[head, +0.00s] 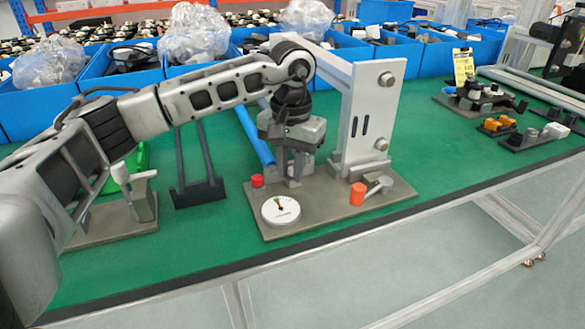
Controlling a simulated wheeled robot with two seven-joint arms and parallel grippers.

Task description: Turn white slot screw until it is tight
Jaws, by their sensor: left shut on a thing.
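My left gripper (293,172) points down over a grey fixture base plate (335,212). Its fingers are shut on a small grey part low over the plate, mostly hidden by the fingers. I cannot make out a white slot screw for certain; it may be hidden by the gripper. A round white dial (281,210) with a dark pointer sits on the plate in front of the gripper. A grey upright frame (364,110) stands just right of the gripper, with round metal heads on its face. My right gripper is not in view.
A red button (257,181) and an orange-ended lever (357,194) sit on the plate near the gripper. Another fixture (142,202) stands at left. Blue bins (120,66) line the back. Green table (455,160) is clear right of the plate.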

